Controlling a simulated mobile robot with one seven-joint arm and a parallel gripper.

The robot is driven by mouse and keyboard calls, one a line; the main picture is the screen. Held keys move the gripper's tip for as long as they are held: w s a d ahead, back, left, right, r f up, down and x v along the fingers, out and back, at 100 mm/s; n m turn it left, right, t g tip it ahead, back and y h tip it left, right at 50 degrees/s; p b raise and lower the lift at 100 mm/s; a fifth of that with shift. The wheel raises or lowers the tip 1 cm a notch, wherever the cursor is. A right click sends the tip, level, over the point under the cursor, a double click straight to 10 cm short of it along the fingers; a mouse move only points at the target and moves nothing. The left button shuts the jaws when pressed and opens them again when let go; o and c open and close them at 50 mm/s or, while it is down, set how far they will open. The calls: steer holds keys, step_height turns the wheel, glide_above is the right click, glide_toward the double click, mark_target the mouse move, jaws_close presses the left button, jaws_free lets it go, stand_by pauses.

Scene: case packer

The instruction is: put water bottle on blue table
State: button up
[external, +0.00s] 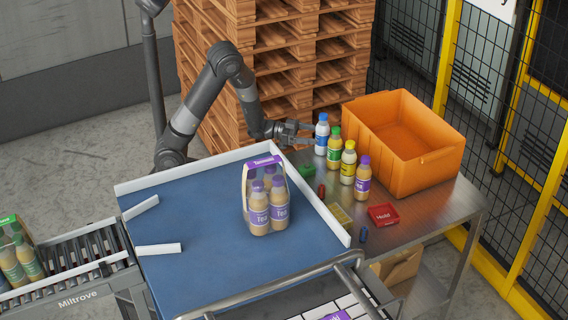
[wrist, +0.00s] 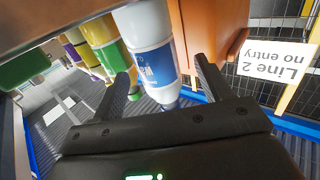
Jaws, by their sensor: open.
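The water bottle (external: 321,139), white with a blue label and blue cap, stands upright on the metal side table, at the left end of a row of bottles. In the wrist view the water bottle (wrist: 152,55) appears between the two fingers of my gripper (wrist: 161,70), which are apart. My gripper (external: 306,134) is beside the bottle in the external view, reaching from the left. Whether a finger touches it I cannot tell. The blue table (external: 190,225) is in front, with a pack of purple-capped bottles (external: 270,215) on it.
Green (external: 333,160), yellow (external: 348,168) and purple (external: 362,182) bottles stand right of the water bottle. An orange crate (external: 410,165) is behind them. A red tray (external: 383,215) and small items lie on the metal table (external: 420,215). White rails (external: 318,212) edge the blue table; its left half is mostly clear.

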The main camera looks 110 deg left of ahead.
steer(key=s, duration=0.5)
steer(key=w+d+r+n+g+y, duration=0.1)
steer(key=w+d+r+g+y, duration=0.1)
steer(key=d+r+g, duration=0.6)
steer(key=s+d+r+h, duration=0.1)
steer(key=s+d+r, duration=0.1)
steer(key=s+d, duration=0.2)
steer(key=s+d+r+g+h, duration=0.1)
steer(key=s+d, duration=0.2)
steer(key=d, duration=0.6)
steer(key=shift+s+r+m+g, duration=0.3)
steer(key=shift+s+r+m, duration=0.05)
steer(key=shift+s+m, duration=0.05)
steer(key=s+d+g, duration=0.1)
steer(key=s+d, duration=0.1)
steer(key=s, duration=0.1)
steer(key=s+d+m+h, duration=0.1)
steer(key=s+d, duration=0.1)
steer(key=s, duration=0.1)
steer(key=s+d+r+g, duration=0.1)
steer(key=s+d, duration=0.2)
steer(key=shift+s+g+h, duration=0.2)
steer(key=shift+g+h, duration=0.1)
steer(key=shift+h, duration=0.1)
steer(key=shift+c, duration=0.6)
steer(key=shift+s+d, duration=0.15)
steer(key=shift+c, duration=0.5)
